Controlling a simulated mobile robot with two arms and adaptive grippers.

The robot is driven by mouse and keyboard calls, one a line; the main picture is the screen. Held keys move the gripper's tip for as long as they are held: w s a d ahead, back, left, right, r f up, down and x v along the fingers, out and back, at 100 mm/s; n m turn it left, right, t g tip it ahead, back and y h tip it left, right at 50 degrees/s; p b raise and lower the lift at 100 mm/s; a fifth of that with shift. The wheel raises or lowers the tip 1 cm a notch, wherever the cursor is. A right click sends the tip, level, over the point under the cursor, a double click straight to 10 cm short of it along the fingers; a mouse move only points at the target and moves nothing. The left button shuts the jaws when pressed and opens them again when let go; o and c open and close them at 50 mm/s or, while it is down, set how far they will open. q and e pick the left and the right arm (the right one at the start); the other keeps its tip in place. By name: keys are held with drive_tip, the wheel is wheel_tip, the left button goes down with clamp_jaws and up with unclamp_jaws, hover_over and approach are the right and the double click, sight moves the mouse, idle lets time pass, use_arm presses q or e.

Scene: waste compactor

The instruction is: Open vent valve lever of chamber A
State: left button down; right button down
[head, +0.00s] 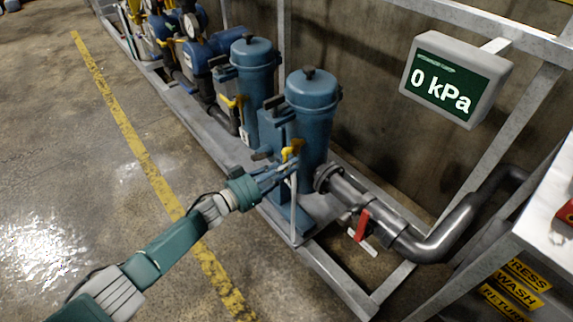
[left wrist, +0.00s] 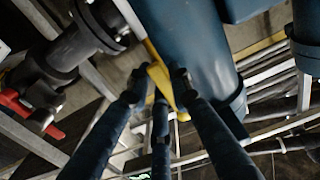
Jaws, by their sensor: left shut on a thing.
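My left gripper (head: 283,172) reaches in from the left to the nearer blue chamber (head: 312,100). Its fingers are shut on a yellow lever (head: 291,151) on the front of that chamber. In the left wrist view the yellow lever (left wrist: 157,72) lies between the fingertips (left wrist: 156,85), in front of the blue cylinder (left wrist: 190,45). The fingers cover part of the lever. A similar yellow lever (head: 239,101) sits on the farther blue chamber (head: 252,75). I see no letter on either chamber. My right gripper is not in view.
A steel pipe (head: 400,235) with a red handle (head: 362,225) runs right from the nearer chamber. A display (head: 453,79) reads 0 kPa above. The grey skid frame (head: 345,283) borders the equipment. The floor to the left is clear.

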use_arm(q)
drive_tip(key=shift+f, duration=0.1)
drive_tip(key=c, duration=1.5)
unclamp_jaws()
drive_tip(key=shift+s+a, duration=0.15)
drive_tip(key=shift+a, duration=0.05)
drive_tip(key=v, duration=1.1)
drive_tip(key=shift+s+a, duration=0.2)
